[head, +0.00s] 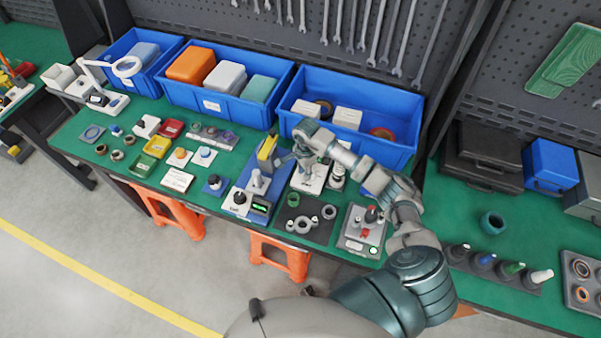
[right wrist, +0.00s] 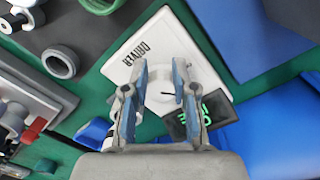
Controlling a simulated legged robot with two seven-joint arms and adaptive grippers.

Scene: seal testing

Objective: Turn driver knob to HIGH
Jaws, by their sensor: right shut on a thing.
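The driver is a white plate (right wrist: 130,62) printed "DRIVER", with a round whitish knob (right wrist: 162,97) and a small black display (right wrist: 198,116) with green characters that I cannot read surely. In the head view the white plate (head: 312,184) lies on the green bench, partly under my right gripper (head: 304,160). In the right wrist view my right gripper (right wrist: 161,72) points down at the plate with a finger on each side of the knob, shut on it. The knob's pointer setting is not clear. My left gripper is not in view.
A blue test stand (head: 233,198) is just left of the driver. A dark tray with rings (head: 306,218) and a grey fixture with red parts (head: 362,231) are nearer the bench front. A blue bin (head: 352,93) stands behind. My right arm spans the bench's right side.

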